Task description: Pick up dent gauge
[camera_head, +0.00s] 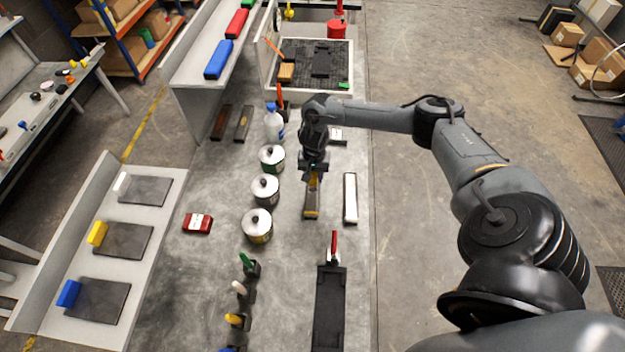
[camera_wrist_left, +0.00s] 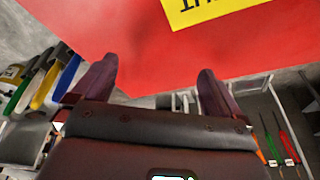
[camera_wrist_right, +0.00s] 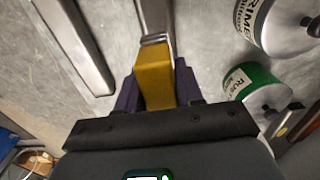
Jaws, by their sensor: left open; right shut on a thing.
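My right gripper (camera_head: 313,180) points down over the middle of the grey bench. It is shut on a yellow-handled tool (camera_wrist_right: 155,80) with a flat metal strip running away from the handle. The tool's far part also shows in the head view (camera_head: 311,207); its near end is hidden under the gripper. No label shows, so I cannot tell from looks alone that it is the dent gauge. My left gripper (camera_wrist_left: 156,72) is open and empty, facing a large red surface (camera_wrist_left: 130,35) with a yellow label; it is outside the head view.
Three tins (camera_head: 265,189) stand left of the right gripper, with a spray bottle (camera_head: 274,123) behind them. A pale bar (camera_head: 350,198) lies close on the right. A dark tray (camera_head: 328,310) lies in front. A red box (camera_head: 197,223) lies left, with bare bench around it.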

